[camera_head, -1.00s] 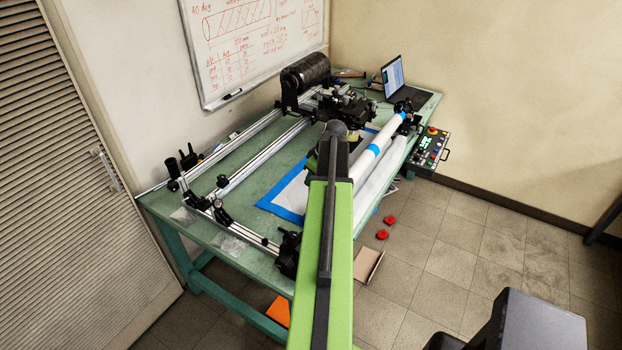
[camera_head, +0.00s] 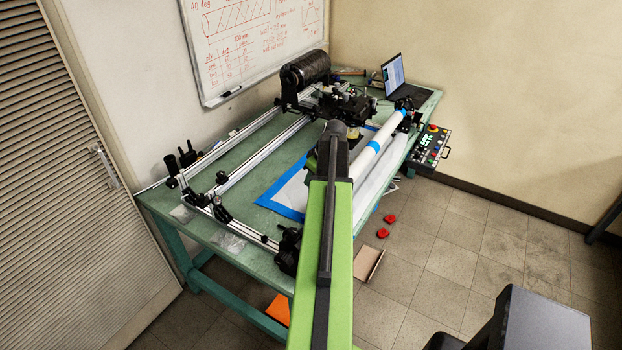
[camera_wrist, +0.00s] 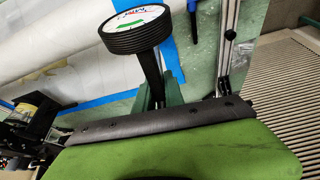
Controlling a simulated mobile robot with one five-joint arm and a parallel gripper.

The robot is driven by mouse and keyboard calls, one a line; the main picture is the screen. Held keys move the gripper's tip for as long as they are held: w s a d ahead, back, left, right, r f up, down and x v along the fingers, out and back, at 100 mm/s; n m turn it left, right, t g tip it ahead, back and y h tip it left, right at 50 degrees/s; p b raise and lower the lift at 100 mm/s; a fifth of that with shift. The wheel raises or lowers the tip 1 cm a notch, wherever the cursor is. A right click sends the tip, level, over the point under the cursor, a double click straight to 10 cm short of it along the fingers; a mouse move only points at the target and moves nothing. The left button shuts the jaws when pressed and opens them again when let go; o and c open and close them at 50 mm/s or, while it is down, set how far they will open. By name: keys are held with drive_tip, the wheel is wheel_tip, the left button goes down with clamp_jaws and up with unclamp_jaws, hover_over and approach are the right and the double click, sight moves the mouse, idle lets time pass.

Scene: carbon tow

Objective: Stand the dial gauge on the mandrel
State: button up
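In the wrist view, a ribbed black round body with a white printed face, which looks like the dial gauge (camera_wrist: 137,36), stands up from a flat black stem. Two dark green fingers flank the lower stem, and my gripper (camera_wrist: 160,95) appears shut on it. The stem's lower end is hidden behind my green housing. The mandrel (camera_head: 372,147) looks to be the white tube with blue bands along the right side of the green bench. My arm covers its near part.
The green bench (camera_head: 246,178) carries metal rails (camera_head: 262,150), a winding carriage (camera_head: 345,104) and a blue-edged sheet (camera_head: 286,211). A laptop (camera_head: 396,80) stands at the far end. A control box (camera_head: 430,147) sits at the right edge. A wall is on the left.

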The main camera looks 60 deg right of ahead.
drive_tip(key=o, duration=0.5)
drive_tip(key=shift+c, duration=0.2)
drive_tip(key=shift+s+r, duration=0.1)
drive_tip(key=p+v, duration=1.6)
drive_tip(key=v, duration=0.1)
drive_tip(key=shift+r, duration=0.1)
